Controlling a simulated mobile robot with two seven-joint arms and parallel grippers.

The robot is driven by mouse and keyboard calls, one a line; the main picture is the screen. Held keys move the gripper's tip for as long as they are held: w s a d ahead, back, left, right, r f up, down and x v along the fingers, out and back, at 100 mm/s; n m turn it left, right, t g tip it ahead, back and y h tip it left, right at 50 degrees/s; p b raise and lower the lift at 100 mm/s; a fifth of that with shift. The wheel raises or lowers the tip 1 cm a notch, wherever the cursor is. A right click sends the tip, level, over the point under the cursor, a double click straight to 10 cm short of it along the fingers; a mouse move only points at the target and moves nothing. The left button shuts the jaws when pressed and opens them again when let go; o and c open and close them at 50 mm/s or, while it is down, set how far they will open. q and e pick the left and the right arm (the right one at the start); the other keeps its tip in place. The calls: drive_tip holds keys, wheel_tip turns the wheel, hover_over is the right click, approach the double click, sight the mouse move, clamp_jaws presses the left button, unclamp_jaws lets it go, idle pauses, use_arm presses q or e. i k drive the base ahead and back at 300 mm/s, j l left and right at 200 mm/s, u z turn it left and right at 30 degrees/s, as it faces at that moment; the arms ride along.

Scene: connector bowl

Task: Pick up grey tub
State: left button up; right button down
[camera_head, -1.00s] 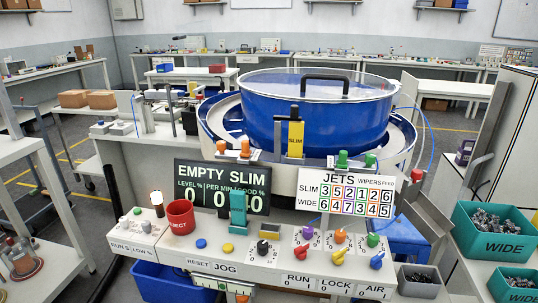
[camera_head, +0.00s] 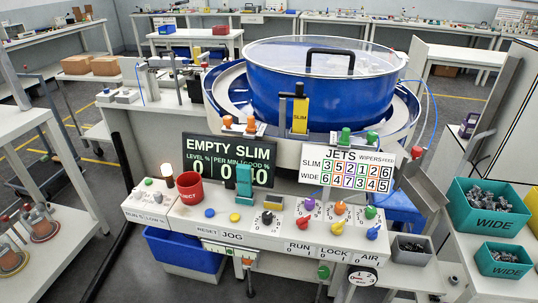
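A small grey tub (camera_head: 408,249) holds loose metal parts. It sits low at the right end of the control panel, left of the teal WIDE bins. Its open top faces up and its front wall shows. Neither of my grippers shows in the head view.
A teal WIDE bin (camera_head: 487,208) and a smaller teal WIDE bin (camera_head: 503,261) with metal parts stand to the right. The control panel (camera_head: 260,222) carries knobs and a red REJECT cup (camera_head: 189,188). A blue bowl feeder (camera_head: 320,95) rises behind. A blue bin (camera_head: 183,252) sits below left.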

sight(411, 250)
drive_tip(key=l+z, duration=0.35)
drive_tip(key=i+l+z, duration=0.15)
drive_tip(key=l+z, duration=0.2)
drive_tip(key=i+l+z, duration=0.15)
drive_tip(key=l+z, duration=0.25)
drive_tip(key=i+l+z, duration=0.2)
drive_tip(key=z, duration=0.15)
drive_tip(key=u, duration=1)
